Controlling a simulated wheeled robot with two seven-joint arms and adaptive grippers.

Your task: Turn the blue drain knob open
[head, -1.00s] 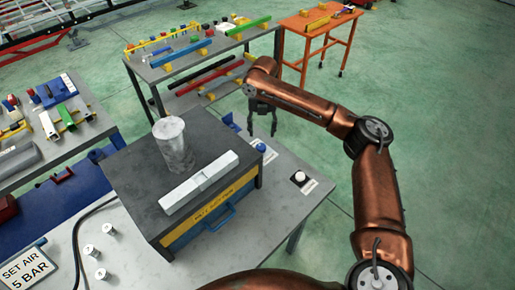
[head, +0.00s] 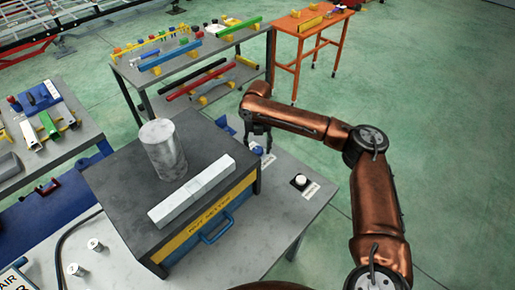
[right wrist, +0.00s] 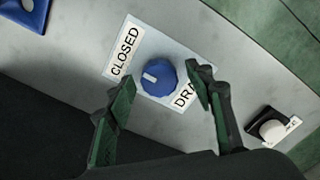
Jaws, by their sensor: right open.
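The blue drain knob (right wrist: 158,77) sits on a white label plate (right wrist: 128,58) on the grey bench top. Its white pointer mark faces the left side, toward the word CLOSED. The letters DRA show at lower right, partly covered by a finger. My right gripper (right wrist: 157,100) is open, with one finger left of and below the knob and the other at its right; neither clearly touches it. In the head view the right gripper (head: 258,150) hangs over the knob (head: 257,151), partly hiding it. My left gripper is not in view.
A black switch with a white button (right wrist: 272,130) is right of the knob. A dark-topped box (head: 110,190) with a metal cylinder (head: 163,150) and a pale bar (head: 192,190) stands left of the gripper. A blue bracket (right wrist: 27,14) is at upper left.

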